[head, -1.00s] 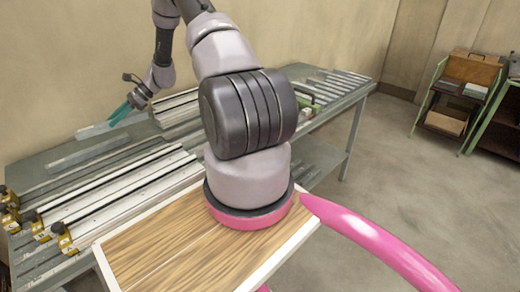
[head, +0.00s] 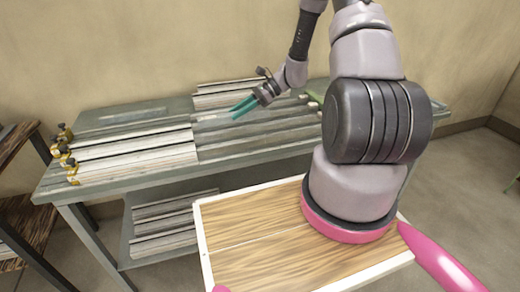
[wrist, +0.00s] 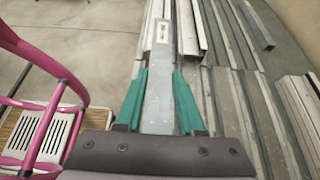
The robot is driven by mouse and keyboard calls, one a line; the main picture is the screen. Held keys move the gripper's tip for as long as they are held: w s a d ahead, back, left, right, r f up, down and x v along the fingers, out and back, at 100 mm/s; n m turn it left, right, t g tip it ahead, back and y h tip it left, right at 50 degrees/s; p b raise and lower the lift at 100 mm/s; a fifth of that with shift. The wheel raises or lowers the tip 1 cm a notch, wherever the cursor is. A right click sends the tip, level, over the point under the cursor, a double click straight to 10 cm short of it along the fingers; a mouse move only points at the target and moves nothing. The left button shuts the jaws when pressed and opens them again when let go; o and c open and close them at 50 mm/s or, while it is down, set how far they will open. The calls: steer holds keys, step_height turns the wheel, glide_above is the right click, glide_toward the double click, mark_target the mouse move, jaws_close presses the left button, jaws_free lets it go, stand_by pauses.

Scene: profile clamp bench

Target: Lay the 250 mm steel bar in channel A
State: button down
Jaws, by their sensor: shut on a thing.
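My gripper (head: 243,107) is at the middle of the bench, above its surface. In the wrist view its teal fingers (wrist: 159,95) are shut on a flat grey steel bar (wrist: 158,105). The bar runs lengthwise away from the gripper and has a pale label near its far end. I cannot read the label, and the bar is hard to make out in the head view. Long aluminium channels (head: 135,151) with yellow clamps (head: 66,155) at their left ends lie on the bench's left half. I cannot tell which channel is A.
The grey bench (head: 110,183) stands along the wall. Several profiles (head: 225,88) lie at its back middle, and more lie on the lower shelf (head: 170,225). A brown shelf unit (head: 20,165) stands at the left. A wooden tray top (head: 250,270) is in front.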

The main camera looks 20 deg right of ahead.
glide_above(243, 146)
step_height(243, 146, down, 5)
steer(key=shift+f, duration=2.5)
steer(key=shift+f, duration=0.1)
steer(key=shift+f, duration=0.15)
steer(key=c, duration=0.5)
jaws_free()
steer(key=shift+w, duration=0.1)
